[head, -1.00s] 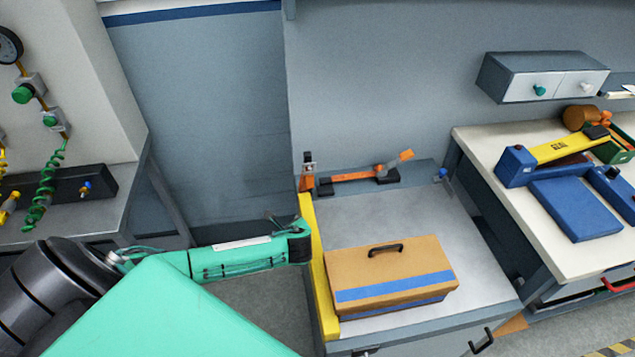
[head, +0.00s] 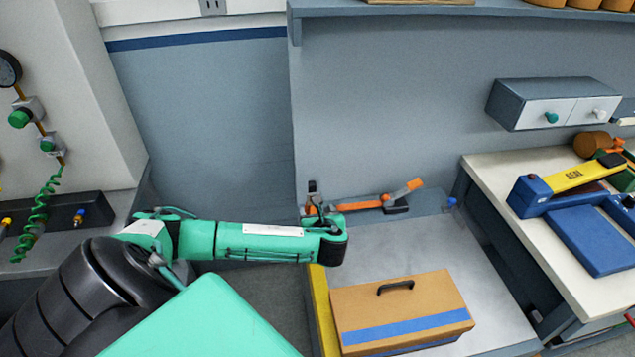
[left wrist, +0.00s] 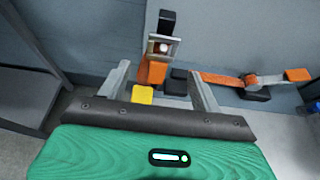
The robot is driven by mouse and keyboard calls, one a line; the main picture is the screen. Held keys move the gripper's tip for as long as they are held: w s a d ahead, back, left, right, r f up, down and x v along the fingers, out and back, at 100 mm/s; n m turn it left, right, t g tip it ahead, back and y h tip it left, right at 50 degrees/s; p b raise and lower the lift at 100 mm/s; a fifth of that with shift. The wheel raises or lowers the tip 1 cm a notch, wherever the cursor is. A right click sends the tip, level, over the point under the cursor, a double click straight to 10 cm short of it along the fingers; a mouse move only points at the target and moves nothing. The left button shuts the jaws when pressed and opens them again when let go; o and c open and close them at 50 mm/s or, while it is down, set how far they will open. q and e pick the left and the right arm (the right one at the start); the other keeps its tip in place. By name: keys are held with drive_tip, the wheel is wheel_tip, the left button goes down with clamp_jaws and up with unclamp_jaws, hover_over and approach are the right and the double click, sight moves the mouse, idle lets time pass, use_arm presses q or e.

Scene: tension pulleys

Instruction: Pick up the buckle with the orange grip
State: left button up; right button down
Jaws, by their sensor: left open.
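An orange strap (head: 356,206) lies along the back of the grey bench. At its right end is a metal buckle with an orange grip (head: 415,186) tilted up, over a black block; this grip also shows at the right of the left wrist view (left wrist: 297,74). At the strap's left end stands an upright metal fitting (left wrist: 160,47) with an orange lower part and black top. My left gripper (left wrist: 158,68) is open, its two fingers on either side of this fitting's lower part in the picture. I see nothing held. In the head view, my arm partly hides the fitting.
A tan box (head: 400,310) with a blue stripe and black handle stands on the bench front. A yellow edge strip (head: 322,300) runs along the bench's left side. A wall stands behind. A white table (head: 545,262) with blue and yellow equipment is at right.

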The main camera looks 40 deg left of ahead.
use_arm(q)
drive_tip(key=p+x, duration=0.1)
drive_tip(key=x, duration=0.8)
drive_tip(key=shift+f, duration=0.45)
drive_tip(key=c, duration=1.1)
